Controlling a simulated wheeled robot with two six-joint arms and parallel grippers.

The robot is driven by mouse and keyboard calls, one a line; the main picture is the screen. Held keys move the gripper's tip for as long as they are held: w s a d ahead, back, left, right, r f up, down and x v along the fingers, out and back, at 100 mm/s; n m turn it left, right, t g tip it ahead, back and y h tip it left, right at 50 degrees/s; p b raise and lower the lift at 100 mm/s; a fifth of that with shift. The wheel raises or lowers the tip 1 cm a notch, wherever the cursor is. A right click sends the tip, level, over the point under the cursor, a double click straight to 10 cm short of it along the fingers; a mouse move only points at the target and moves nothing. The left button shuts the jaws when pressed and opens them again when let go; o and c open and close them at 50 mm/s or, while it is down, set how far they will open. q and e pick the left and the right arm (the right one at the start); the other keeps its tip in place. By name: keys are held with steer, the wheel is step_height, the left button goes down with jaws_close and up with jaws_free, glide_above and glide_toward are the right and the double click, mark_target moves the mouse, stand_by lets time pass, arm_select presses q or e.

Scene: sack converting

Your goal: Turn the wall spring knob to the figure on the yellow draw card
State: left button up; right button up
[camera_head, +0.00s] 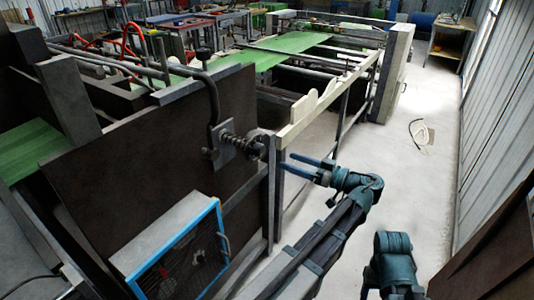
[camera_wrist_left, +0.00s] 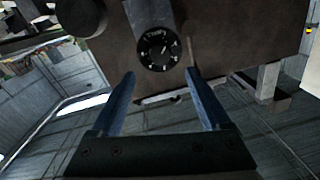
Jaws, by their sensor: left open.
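The spring knob (camera_head: 262,145) is a dark round knob on a coiled spring that stands out from the dark machine wall. In the left wrist view, a black dial face (camera_wrist_left: 158,48) with white figures and a pointer mark shows straight ahead; the figures are too small to read surely. My left gripper (camera_head: 284,162) is open and empty, just right of the knob. In the left wrist view its fingertips (camera_wrist_left: 160,73) lie below and either side of the dial, apparently not touching it. I cannot make out a yellow draw card. My right gripper is not seen.
A blue-framed mesh box (camera_head: 185,255) is on the machine below the knob. A bent dark pipe (camera_head: 212,100) rises beside the spring. A cream rail (camera_head: 320,105) runs behind the knob. The pale floor to the right is open, with a hose coil (camera_head: 420,133) on it.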

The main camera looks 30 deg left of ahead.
mark_target(263, 152)
arm_select(q)
steer(key=a, duration=0.9)
steer(key=shift+w, duration=0.1)
jaws_close()
